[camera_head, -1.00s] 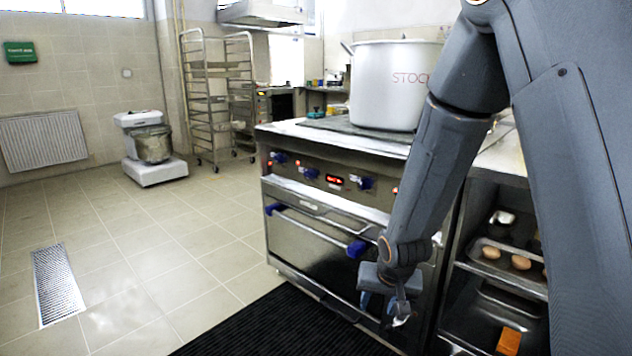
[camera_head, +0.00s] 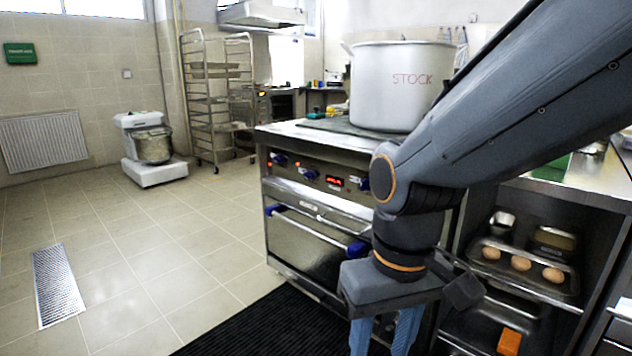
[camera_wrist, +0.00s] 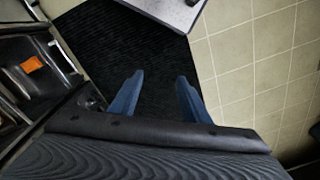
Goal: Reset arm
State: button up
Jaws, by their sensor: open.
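My gripper (camera_head: 385,335) points downward in front of the stove, with its blue fingers apart and nothing visible between them. In the head view the fingertips run past the bottom edge. The wrist view shows both blue fingers (camera_wrist: 155,95) spread over the black floor mat (camera_wrist: 125,50). My arm crosses the right half of the head view, above the oven front and partly in front of the shelf unit.
A large stockpot (camera_head: 395,85) marked STOCK stands on the stove (camera_head: 310,180). To the right, open shelves hold a tray (camera_head: 560,290) with eggs and an orange item (camera_head: 509,341). A mixer (camera_head: 150,150) and a rack (camera_head: 200,100) stand behind. The tiled floor (camera_head: 150,250) at left is clear.

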jog(key=s+d+r+m+p, duration=0.1)
jog(key=d+r+m+p, duration=0.2)
jog(key=d+r+p, duration=0.7)
notch_tip(320, 180, up, 3)
jog(key=p, duration=1.1)
jog(key=shift+d+h, duration=0.2)
jog(key=shift+h, duration=0.1)
